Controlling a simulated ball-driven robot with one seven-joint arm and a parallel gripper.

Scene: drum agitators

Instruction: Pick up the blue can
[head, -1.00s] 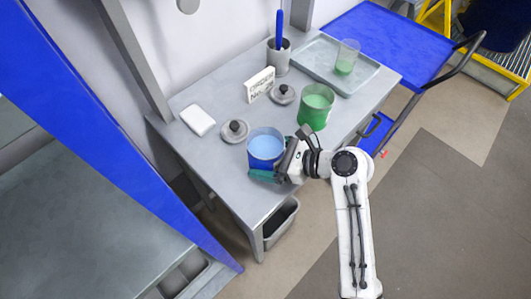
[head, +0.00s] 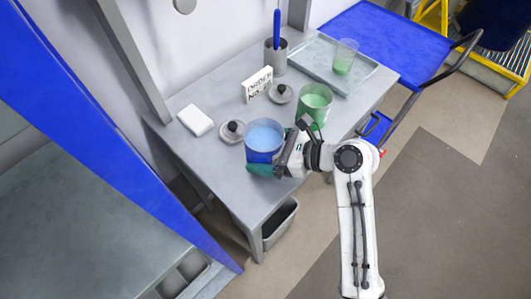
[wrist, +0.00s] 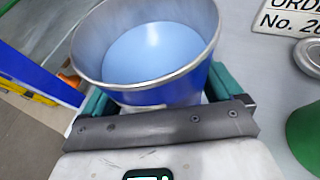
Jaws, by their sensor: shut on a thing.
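The blue can (head: 264,139) is an open can with a metal rim and light blue contents. In the head view it is upright at the near edge of the grey table (head: 215,165). In the wrist view the blue can (wrist: 150,50) fills the upper middle, tilted in the picture. My gripper (head: 266,170) has teal fingers and is shut around the can's lower part. In the wrist view my gripper (wrist: 165,98) has one finger on each side of the can. The can's underside is hidden, so I cannot tell how far it is from the table.
A green can (head: 314,104) stands just behind my gripper. Grey lids (head: 232,131) and (head: 281,93), a white block (head: 195,120), an order sign (head: 257,85), a cup with a blue tool (head: 275,55) and a tray with a beaker (head: 333,65) are on the table.

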